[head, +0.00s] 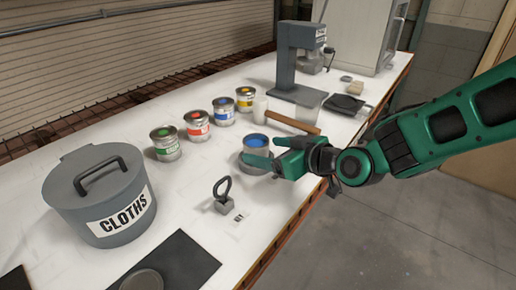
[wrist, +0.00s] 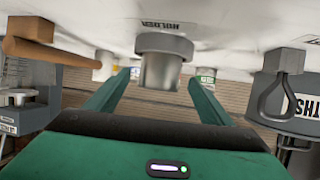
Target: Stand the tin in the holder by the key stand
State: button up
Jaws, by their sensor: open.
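The tin (head: 254,141), with a blue top, stands upright in a low grey holder (head: 256,168) at mid-table. In the wrist view, which is upside down, the tin (wrist: 160,73) is a plain metal cylinder. The wider grey collar of the holder (wrist: 164,43) is around its base, by printed lettering. My gripper (head: 270,153) is open, with one finger on each side of the tin; gaps show between fingers and tin in the wrist view. The key stand (head: 222,196), a dark loop on a small block, is nearer the front-left. It also shows in the wrist view (wrist: 286,92).
Several tins with coloured labels, one of them green (head: 165,144), stand in a row behind. A hammer (head: 291,122) lies close behind the holder. A grey CLOTHS tub (head: 98,197) is at left and a dark mat (head: 190,262) at front. A grey press (head: 292,62) stands at the back.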

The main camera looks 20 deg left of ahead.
jog(key=shift+v, duration=1.85)
jog(key=w+d+h, duration=0.1)
jog(key=d, duration=0.3)
jog(key=w+d+f+m+h, duration=0.1)
jog(key=d, duration=0.2)
jog(key=w+d+f+m+h, duration=0.1)
jog(key=d, duration=0.3)
jog(key=shift+w+d+h, duration=0.1)
jog(key=shift+d+h, duration=0.2)
jog(key=s+d+f+m+g+h, duration=0.1)
jog(key=s+d+m+h, duration=0.15)
jog(key=d, duration=0.85)
jog(key=s+d+f+m+h, duration=0.1)
jog(key=d+f+m+h, duration=0.15)
jog(key=d, duration=0.75)
jog(key=s+d+r+m+g+h, duration=0.1)
jog(key=s+d+m+g, duration=0.2)
jog(key=s+d, duration=0.6)
jog(key=s+d+r+m+g+h, duration=0.1)
jog(key=s+d+m+g, duration=0.2)
jog(key=s+d+m, duration=0.5)
jog(key=s, duration=0.5)
jog(key=shift+d+h, duration=0.3)
jog(key=shift+d, duration=0.1)
jog(key=shift+r, duration=0.1)
